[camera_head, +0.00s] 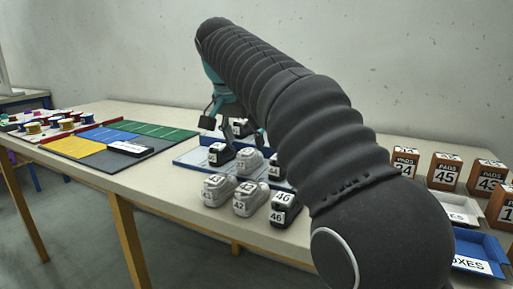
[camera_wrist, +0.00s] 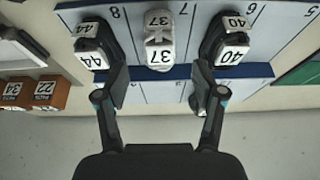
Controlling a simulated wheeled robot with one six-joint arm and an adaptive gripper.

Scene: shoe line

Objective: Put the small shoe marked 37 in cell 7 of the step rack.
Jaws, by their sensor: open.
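The small shoe marked 37 (camera_wrist: 158,42) is pale grey and white. In the wrist view it sits on the step rack (camera_wrist: 180,72) in the cell labelled 7. It also shows in the head view (camera_head: 249,161), in the middle of a row of three. My gripper (camera_wrist: 160,78) is open, its fingers spread to either side of shoe 37, with no visible contact with it. A dark shoe marked 44 (camera_wrist: 93,45) is in cell 8, near one finger. A dark shoe marked 40 (camera_wrist: 229,42) is in cell 6, near the other. Both fingers overlap these neighbours in the picture.
Orange pad boxes (camera_head: 445,172) and a blue tray (camera_head: 480,246) are at right. A coloured mat (camera_head: 75,146) lies at left. My arm hides the middle.

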